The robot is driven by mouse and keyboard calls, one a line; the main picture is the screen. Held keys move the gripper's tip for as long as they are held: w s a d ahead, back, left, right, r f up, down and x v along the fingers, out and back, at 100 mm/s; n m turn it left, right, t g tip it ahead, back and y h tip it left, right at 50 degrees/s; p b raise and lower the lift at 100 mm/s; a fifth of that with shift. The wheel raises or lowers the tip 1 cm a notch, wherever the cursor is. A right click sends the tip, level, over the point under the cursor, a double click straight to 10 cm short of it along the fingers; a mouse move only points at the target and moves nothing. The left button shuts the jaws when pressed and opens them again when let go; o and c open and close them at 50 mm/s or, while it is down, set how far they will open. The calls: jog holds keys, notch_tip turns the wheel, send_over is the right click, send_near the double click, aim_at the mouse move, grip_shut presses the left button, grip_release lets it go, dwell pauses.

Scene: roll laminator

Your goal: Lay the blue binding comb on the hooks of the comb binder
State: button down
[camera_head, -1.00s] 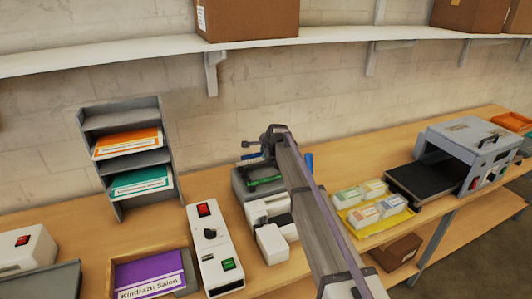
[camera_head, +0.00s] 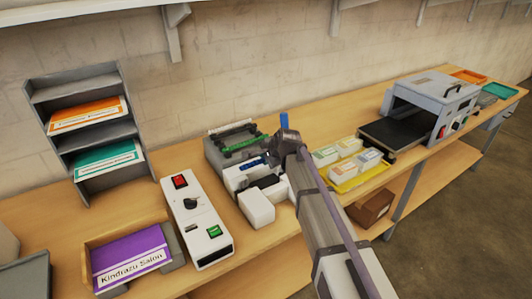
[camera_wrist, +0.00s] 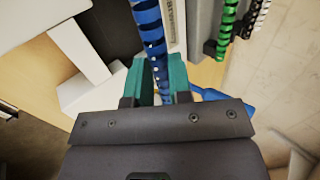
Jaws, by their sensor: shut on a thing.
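The blue binding comb (camera_head: 250,163) is held in my gripper (camera_head: 272,155), over the white comb binder (camera_head: 235,176) in the head view. In the wrist view the comb (camera_wrist: 147,22) runs up the picture from between the teal fingers of my gripper (camera_wrist: 160,80), which are shut on it. Part of the binder's pale body (camera_wrist: 178,35) with lettering shows beside the comb. The binder's blue lever handle (camera_head: 284,121) stands up behind my wrist. I cannot make out the hooks, or whether the comb touches them.
A grey tray (camera_head: 213,154) behind the binder holds a green comb (camera_head: 240,143) plus dark and white ones. A white control box (camera_head: 196,222) stands left of the binder. A yellow tray (camera_head: 358,178) of small boxes is at right, before the laminator (camera_head: 433,95).

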jog(key=shift+w+f+b, duration=0.1)
jog(key=shift+f+b, duration=4.1)
jog(key=shift+f+b, duration=0.3)
jog(key=c, duration=1)
grip_release()
jog(key=shift+o, duration=0.2)
jog(key=shift+r, duration=0.1)
jog(key=p+v, duration=0.8)
jog(key=v, duration=0.2)
jog(key=shift+d+r, duration=0.15)
jog(key=shift+r, duration=0.1)
